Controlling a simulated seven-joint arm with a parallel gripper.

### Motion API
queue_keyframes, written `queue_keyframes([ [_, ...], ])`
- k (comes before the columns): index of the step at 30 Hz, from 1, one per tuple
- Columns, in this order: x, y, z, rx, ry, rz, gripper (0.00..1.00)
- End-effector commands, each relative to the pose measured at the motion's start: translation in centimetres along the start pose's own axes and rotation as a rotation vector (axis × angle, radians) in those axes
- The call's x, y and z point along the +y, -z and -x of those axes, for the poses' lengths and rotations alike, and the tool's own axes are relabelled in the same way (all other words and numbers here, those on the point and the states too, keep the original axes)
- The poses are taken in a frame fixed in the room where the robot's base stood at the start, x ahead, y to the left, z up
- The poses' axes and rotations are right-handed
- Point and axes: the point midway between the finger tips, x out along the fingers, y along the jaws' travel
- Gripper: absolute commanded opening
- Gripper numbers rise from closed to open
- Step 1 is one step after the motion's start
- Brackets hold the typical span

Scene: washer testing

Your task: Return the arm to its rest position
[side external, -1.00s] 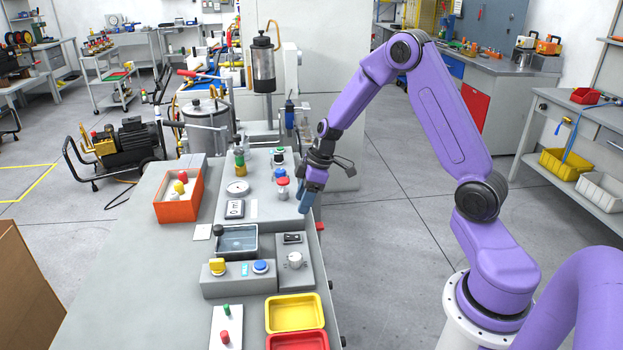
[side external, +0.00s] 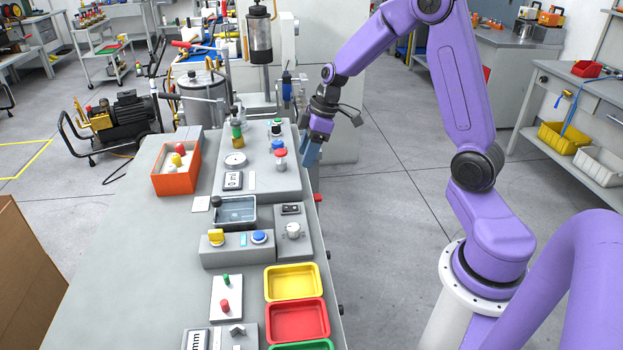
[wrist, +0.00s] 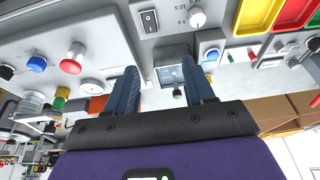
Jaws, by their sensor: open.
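My purple arm reaches from its white base at the right over to the right edge of the grey bench (side external: 130,265). My gripper (side external: 310,153) hangs beside the upper grey test console (side external: 255,178), near its red button (side external: 280,152), apart from it. In the wrist view my gripper (wrist: 162,64) has its two dark blue fingers well apart with nothing held between them. A small water basin (wrist: 172,76) shows beyond the fingers, partly hidden by them.
An orange bin (side external: 177,181) with several bulbs stands on the bench's left. Yellow (side external: 292,282) and red (side external: 297,335) trays lie nearer. A black switch (wrist: 149,20) and knob (wrist: 196,17) show in the wrist view. The floor (side external: 385,215) between bench and arm is clear.

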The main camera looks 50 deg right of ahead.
Motion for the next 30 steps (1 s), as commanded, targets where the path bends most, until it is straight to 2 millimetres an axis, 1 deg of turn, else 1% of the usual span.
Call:
queue_keyframes([
  [1,-1.6,0.7,0.2,-0.007,0.014,0.019,0.53],
  [2,-2.7,1.2,0.4,-0.012,0.023,0.028,0.53],
  [4,-5.8,2.0,0.8,-0.031,0.049,0.051,0.53],
  [5,-7.3,2.3,1.0,-0.040,0.059,0.061,0.53],
  [6,-9.2,2.5,1.4,-0.055,0.073,0.074,0.53],
  [8,-12.0,2.6,1.8,-0.078,0.090,0.094,0.53],
  [9,-13.8,2.6,2.2,-0.093,0.100,0.106,0.53],
  [11,-16.4,2.3,2.8,-0.116,0.111,0.125,0.53],
  [12,-18.0,1.9,3.1,-0.134,0.117,0.138,0.53],
  [14,-20.4,1.2,3.8,-0.157,0.121,0.158,0.53],
  [15,-21.8,0.7,4.2,-0.173,0.123,0.170,0.53],
  [18,-25.0,-1.1,5.2,-0.210,0.120,0.202,0.53],
  [21,-27.6,-3.1,6.2,-0.241,0.107,0.234,0.53],
  [24,-29.4,-5.2,7.1,-0.265,0.088,0.260,0.53],
  [27,-30.4,-6.9,7.7,-0.279,0.068,0.280,0.53],
  [30,-31.0,-8.1,8.1,-0.287,0.052,0.290,0.53],
])
